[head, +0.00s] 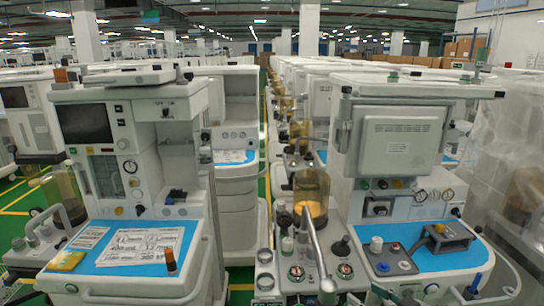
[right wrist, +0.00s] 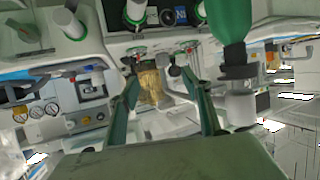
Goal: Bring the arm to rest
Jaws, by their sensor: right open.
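An amber canister (right wrist: 150,86) shows beyond the fingers, with no visible contact. My left gripper is not in the head view.
The right cart carries a grey tray-like block (head: 440,238) and an amber canister (head: 311,195). The left cart (head: 135,290) carries printed sheets (head: 140,245), a yellow packet (head: 66,261) and an orange-capped vial (head: 171,262). A narrow green floor strip (head: 265,180) runs between the rows.

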